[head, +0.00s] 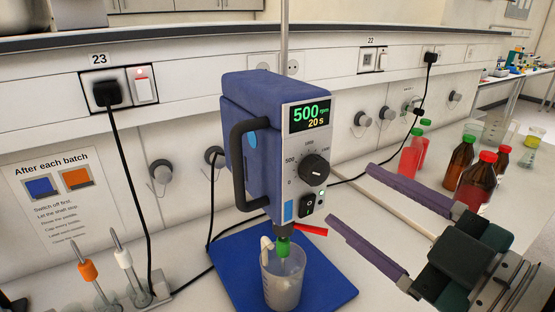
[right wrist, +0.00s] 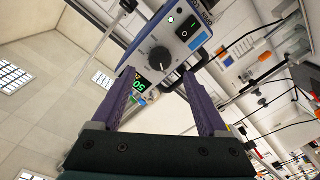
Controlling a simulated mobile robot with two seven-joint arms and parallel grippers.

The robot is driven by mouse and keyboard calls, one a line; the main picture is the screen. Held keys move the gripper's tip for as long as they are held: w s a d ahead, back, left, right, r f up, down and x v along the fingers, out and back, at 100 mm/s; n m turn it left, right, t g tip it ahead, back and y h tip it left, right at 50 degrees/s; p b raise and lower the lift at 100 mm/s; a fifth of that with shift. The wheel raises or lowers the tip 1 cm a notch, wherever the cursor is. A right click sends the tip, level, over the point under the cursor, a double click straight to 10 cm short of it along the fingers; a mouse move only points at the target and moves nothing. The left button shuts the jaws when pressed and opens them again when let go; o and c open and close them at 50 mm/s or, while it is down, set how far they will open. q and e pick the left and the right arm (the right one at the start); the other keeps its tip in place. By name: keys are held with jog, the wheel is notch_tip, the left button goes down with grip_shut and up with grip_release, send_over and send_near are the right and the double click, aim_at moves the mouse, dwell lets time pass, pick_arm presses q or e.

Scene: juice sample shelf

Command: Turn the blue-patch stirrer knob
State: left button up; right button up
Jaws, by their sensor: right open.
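The blue stirrer (head: 238,110) stands on its rod in the middle of the head view. Its display (head: 309,116) reads 500 rpm and 20 s. The black stirrer knob (head: 314,168) sits on the white front panel, with a rocker switch (head: 307,206) below and a blue patch (head: 288,211) beside the switch. My right gripper (head: 350,196) is open and empty, with its purple fingers right of the panel, apart from the knob. In the right wrist view the knob (right wrist: 159,60) appears between the open fingers (right wrist: 159,76). My left gripper is not in view.
A beaker (head: 283,280) stands on the blue base plate (head: 335,285) under the stirrer. Bottles with red caps (head: 476,180) stand at the right. Black cables run across the bench behind.

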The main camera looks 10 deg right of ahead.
aim_at(321, 175)
jog(key=x, duration=0.6)
jog(key=shift+w+a, duration=0.15)
jog(key=shift+w, duration=0.2)
grip_shut()
